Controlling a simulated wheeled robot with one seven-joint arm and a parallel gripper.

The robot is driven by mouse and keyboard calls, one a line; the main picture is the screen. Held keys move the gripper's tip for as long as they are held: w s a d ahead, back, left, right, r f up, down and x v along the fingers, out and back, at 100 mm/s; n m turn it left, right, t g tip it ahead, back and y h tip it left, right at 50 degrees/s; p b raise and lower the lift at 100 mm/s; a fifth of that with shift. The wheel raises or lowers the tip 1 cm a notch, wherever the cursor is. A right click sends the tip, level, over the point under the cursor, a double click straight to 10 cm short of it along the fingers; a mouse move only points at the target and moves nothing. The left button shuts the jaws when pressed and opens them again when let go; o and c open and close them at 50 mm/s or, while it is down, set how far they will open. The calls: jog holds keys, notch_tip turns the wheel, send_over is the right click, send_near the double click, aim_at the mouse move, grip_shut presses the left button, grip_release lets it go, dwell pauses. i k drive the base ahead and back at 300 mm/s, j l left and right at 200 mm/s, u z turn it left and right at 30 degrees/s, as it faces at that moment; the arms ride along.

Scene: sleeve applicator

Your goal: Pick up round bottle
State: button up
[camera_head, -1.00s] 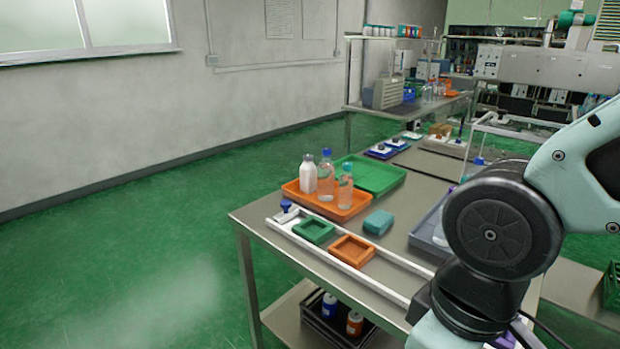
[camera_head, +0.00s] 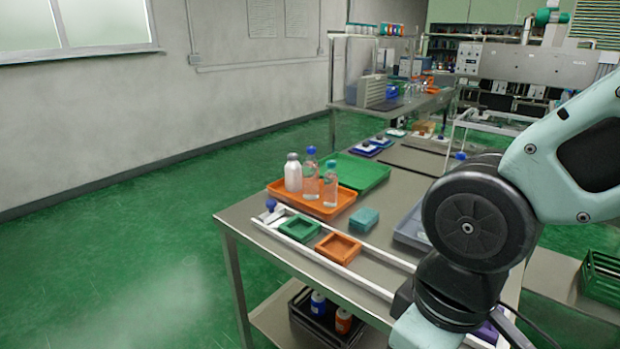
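Three bottles stand upright in an orange tray (camera_head: 322,211) on the metal table. One is an opaque white bottle (camera_head: 293,178) with a grey cap. Behind it is a clear bottle (camera_head: 310,179) with a blue cap. I cannot tell for sure which one is the round bottle. My arm fills the right side of the view; my gripper is not in view.
A green tray (camera_head: 370,174) lies behind the orange one. On the table are a white rail frame (camera_head: 337,264), small green (camera_head: 299,230) and orange (camera_head: 338,248) trays, a teal block (camera_head: 364,219) and a grey tray (camera_head: 408,232). A black crate (camera_head: 318,325) with bottles sits on the lower shelf.

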aim_at(311, 167)
jog(key=i+j, duration=0.15)
jog(key=j, duration=0.15)
jog(key=i+j, duration=0.15)
jog(key=j, duration=0.2)
jog(key=i+j+z, duration=0.1)
jog(key=j, duration=0.2)
jog(key=i+j, duration=0.15)
jog(key=j, duration=0.15)
jog(key=i+j+z, duration=0.1)
jog(key=j, duration=0.25)
jog(key=i+j, duration=0.3)
jog(key=i+j+z, duration=0.15)
jog(key=j, duration=0.25)
jog(key=i+j, duration=0.2)
jog(key=j, duration=0.2)
jog(key=i+j+z, duration=0.15)
jog(key=j, duration=0.2)
jog(key=i, duration=0.05)
